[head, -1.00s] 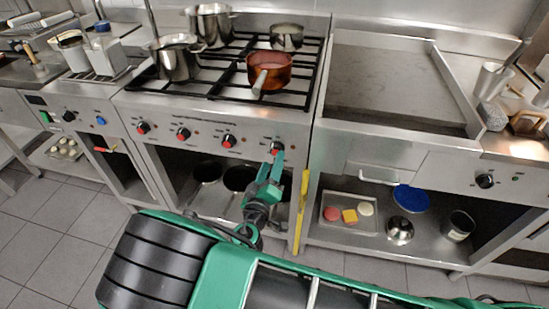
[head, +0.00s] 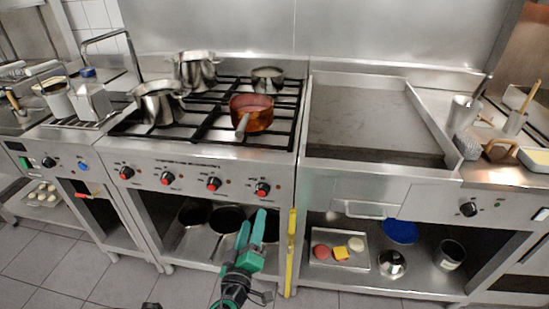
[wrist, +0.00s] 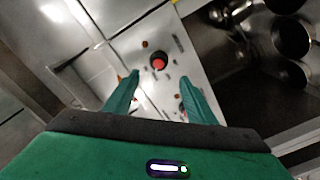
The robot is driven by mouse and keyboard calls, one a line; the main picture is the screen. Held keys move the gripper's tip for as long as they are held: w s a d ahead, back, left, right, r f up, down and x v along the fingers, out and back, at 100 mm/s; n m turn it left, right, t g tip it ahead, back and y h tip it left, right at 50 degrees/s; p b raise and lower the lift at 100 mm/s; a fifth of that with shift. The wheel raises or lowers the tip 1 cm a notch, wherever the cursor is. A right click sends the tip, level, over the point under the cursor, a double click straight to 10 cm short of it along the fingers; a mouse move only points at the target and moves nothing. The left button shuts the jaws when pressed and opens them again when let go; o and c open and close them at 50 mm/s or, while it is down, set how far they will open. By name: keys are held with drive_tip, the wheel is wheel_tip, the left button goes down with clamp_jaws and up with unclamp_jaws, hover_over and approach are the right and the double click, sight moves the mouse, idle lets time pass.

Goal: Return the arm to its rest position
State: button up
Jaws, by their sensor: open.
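My gripper (head: 251,232) is green and stands in front of the stove (head: 200,165), below its right-hand knob. Its two fingers point up and are apart, with nothing between them. In the wrist view the open fingers (wrist: 160,100) spread below a red-centred knob (wrist: 159,62) on the steel panel. The fingers look clear of the knob, though the exact gap cannot be told. A copper pan (head: 252,116) sits on the front right of the stove grate, its handle towards me.
Steel pots (head: 160,103) stand on the grate. A yellow strip (head: 291,252) runs upright right of my gripper. A griddle (head: 375,120) is to the right, with a tray of coloured items (head: 325,262) on the shelf below. The tiled floor (head: 75,270) is open at left.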

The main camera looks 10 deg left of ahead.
drive_tip(key=w+d+r+m+g+h, duration=0.2)
drive_tip(key=w+d+m+g+h, duration=0.1)
drive_tip(key=d, duration=0.7)
drive_tip(key=w+d+r+m+g+h, duration=0.2)
drive_tip(key=w+d+m+g+h, duration=0.15)
drive_tip(key=d, duration=0.55)
drive_tip(key=w+d+r+m+g+h, duration=0.2)
drive_tip(key=w+d+m+g+h, duration=0.1)
drive_tip(key=d, duration=0.7)
drive_tip(key=s+d+r+m+g, duration=0.2)
drive_tip(key=d+m+g, duration=0.15)
drive_tip(key=d, duration=0.65)
drive_tip(key=s+d+r+m+g+y, duration=0.1)
drive_tip(key=s+d+r+g+y, duration=0.15)
drive_tip(key=s+d, duration=0.4)
drive_tip(key=s+d+r+m+g+y, duration=0.1)
drive_tip(key=s+d+r+g+y, duration=0.15)
drive_tip(key=s+d, duration=0.35)
drive_tip(key=s+d+r+y, duration=0.1)
drive_tip(key=s+r+y, duration=0.1)
drive_tip(key=s, duration=0.5)
drive_tip(key=s+d+r+m+y, duration=0.1)
drive_tip(key=s+r+y, duration=0.2)
drive_tip(key=s, duration=0.5)
drive_tip(key=shift+s+d+r, duration=0.25)
drive_tip(key=shift+d+r, duration=0.05)
drive_tip(key=shift+d, duration=0.05)
drive_tip(key=shift+w, duration=0.15)
